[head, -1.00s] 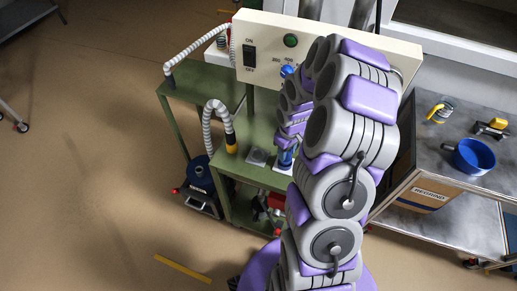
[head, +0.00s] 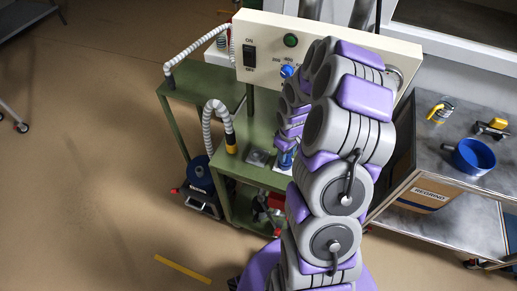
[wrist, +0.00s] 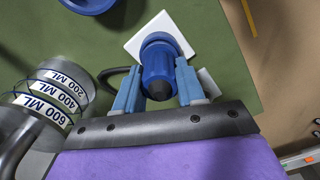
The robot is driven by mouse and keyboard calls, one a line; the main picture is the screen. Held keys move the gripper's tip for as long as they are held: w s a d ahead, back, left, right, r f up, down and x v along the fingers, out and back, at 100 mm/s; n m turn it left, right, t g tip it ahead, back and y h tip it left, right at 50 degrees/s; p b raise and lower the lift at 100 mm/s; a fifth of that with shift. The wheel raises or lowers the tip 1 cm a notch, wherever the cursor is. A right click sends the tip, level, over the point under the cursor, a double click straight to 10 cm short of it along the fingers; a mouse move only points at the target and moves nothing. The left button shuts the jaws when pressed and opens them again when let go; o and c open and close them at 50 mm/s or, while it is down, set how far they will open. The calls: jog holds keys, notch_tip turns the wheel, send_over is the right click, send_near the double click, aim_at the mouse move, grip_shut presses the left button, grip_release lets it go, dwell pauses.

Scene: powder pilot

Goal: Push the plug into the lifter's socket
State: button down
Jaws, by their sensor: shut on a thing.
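A blue plug (wrist: 158,75) with a dark end stands between the two blue-grey fingers of my gripper (wrist: 158,68) in the wrist view. My gripper is shut on it. A blue round collar shows at the plug's far end, over a white square plate (wrist: 135,45) on the green top. I take this to be the lifter's socket; the plug's body hides where they meet, so I cannot tell how deep it sits. In the head view my arm mostly covers the gripper; a bit of blue (head: 286,158) shows above the white plate (head: 283,168).
A cream control panel (head: 262,50) with a switch and knobs stands behind the green bench (head: 235,165). A striped hose (head: 208,115) rises left. In the wrist view a metal measuring cup (wrist: 50,100) is close on the left. A steel bench (head: 445,150) holds a blue bowl (head: 474,157).

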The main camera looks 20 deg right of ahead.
jog(key=shift+f, duration=0.3)
jog(key=c, duration=0.6)
grip_release()
jog(key=shift+c, duration=1.3)
jog(key=shift+r, duration=0.1)
jog(key=shift+r+p, duration=1.65)
jog(key=shift+r, duration=1.75)
